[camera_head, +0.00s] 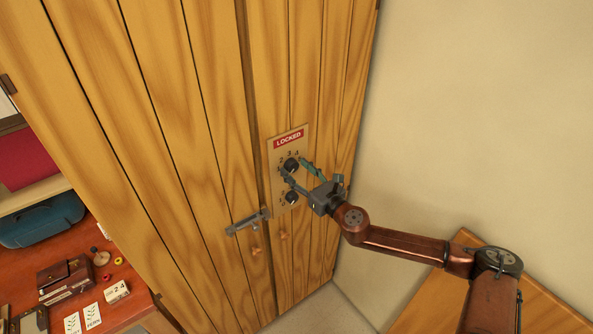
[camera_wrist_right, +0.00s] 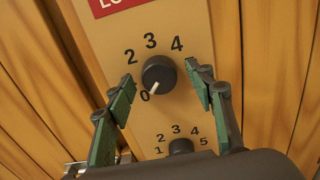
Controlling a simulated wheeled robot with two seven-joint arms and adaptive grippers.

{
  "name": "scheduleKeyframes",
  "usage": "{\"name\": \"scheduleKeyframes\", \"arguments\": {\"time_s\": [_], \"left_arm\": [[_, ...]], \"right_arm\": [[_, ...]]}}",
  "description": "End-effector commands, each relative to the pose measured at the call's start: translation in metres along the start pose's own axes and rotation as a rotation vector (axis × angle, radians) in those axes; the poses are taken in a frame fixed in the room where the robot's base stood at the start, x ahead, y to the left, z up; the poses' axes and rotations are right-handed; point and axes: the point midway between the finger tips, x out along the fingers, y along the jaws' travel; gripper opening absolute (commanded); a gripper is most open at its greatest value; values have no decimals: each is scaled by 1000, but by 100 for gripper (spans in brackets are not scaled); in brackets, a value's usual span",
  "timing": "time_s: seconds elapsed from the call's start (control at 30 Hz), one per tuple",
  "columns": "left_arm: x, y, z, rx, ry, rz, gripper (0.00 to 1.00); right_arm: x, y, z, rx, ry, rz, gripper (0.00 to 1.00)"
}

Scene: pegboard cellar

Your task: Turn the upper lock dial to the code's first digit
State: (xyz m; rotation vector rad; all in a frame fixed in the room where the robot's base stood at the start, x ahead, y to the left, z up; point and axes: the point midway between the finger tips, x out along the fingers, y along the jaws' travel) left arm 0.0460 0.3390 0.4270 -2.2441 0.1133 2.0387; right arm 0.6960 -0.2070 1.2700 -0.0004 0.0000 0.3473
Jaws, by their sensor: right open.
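The upper lock dial (camera_head: 291,165) is a round black knob on a tan plate (camera_wrist_right: 205,105) on the wooden cabinet door. In the right wrist view, the upper dial (camera_wrist_right: 158,73) has its white pointer mark aimed down-left at 0. The digits 2, 3 and 4 show above it; the fingers hide others. My right gripper (camera_head: 294,168) is open, its green-padded fingers on either side of the upper dial, with gaps to it. The lower dial (camera_wrist_right: 181,146) sits below, partly hidden by the gripper body. A small card (camera_head: 117,291) on the left bench reads 2 4. My left gripper is out of view.
A red LOCKED sign (camera_head: 289,139) tops the plate. A metal door latch (camera_head: 247,222) sticks out left of and below the dials. The red-brown bench (camera_head: 108,262) at left holds small items. A bare wall (camera_head: 480,100) stands at right, with a wooden surface (camera_head: 430,315) below.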

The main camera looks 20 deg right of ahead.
Motion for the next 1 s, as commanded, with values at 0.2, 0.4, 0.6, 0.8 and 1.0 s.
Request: {"name": "scheduleKeyframes", "arguments": {"time_s": [0.2, 0.4, 0.6, 0.8, 1.0], "left_arm": [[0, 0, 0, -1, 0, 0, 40], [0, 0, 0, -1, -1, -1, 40], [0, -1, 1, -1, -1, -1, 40], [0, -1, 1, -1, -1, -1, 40], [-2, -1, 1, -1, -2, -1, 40]], "right_arm": [[0, 0, 0, 1, 0, 0, 38], [0, 0, 0, 1, 0, 0, 24], [0, 0, 0, 1, 0, 0, 11], [0, 0, 0, 6, 0, -1, 7], [0, 0, 0, 57, 0, -1, 7]]}}
